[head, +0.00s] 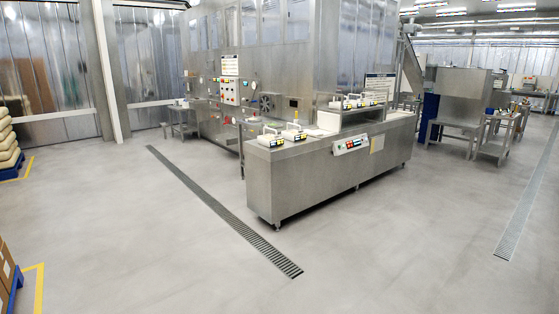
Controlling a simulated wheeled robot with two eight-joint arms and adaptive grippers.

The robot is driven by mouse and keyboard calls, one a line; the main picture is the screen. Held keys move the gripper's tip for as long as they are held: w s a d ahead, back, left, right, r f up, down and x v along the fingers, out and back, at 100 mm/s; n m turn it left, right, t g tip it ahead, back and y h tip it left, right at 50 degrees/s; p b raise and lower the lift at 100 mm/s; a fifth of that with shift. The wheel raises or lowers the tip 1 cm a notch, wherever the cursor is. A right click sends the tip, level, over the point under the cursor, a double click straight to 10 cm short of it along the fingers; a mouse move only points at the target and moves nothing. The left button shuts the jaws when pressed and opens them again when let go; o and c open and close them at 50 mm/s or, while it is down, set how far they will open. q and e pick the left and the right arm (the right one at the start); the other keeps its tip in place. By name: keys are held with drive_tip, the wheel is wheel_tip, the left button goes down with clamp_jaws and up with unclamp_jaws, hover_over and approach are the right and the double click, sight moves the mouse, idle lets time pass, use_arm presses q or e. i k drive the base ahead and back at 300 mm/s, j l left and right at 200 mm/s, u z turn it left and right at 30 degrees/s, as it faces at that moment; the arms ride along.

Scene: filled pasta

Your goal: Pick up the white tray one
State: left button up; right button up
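Small white trays with black and yellow markings stand on the steel machine in the head view, far from me. One white tray (270,141) sits on the near left end of the machine's top. Another white tray (294,135) sits just right of it. More small items of similar look stand on the raised shelf (352,103) further right; they are too small to tell apart. Neither of my grippers shows in the view.
The steel machine (300,185) with a control panel (351,144) stands mid-room. Open grey floor lies in front, crossed by drain grates (222,210) and (520,215). Stacked sacks (8,140) and boxes (6,270) stand at the left edge. Steel tables (497,146) stand right.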

sight(270, 136)
drive_tip(key=i+u, duration=0.35)
drive_tip(key=i, duration=3.1)
drive_tip(key=i+j, duration=0.15)
drive_tip(key=i, duration=1.2)
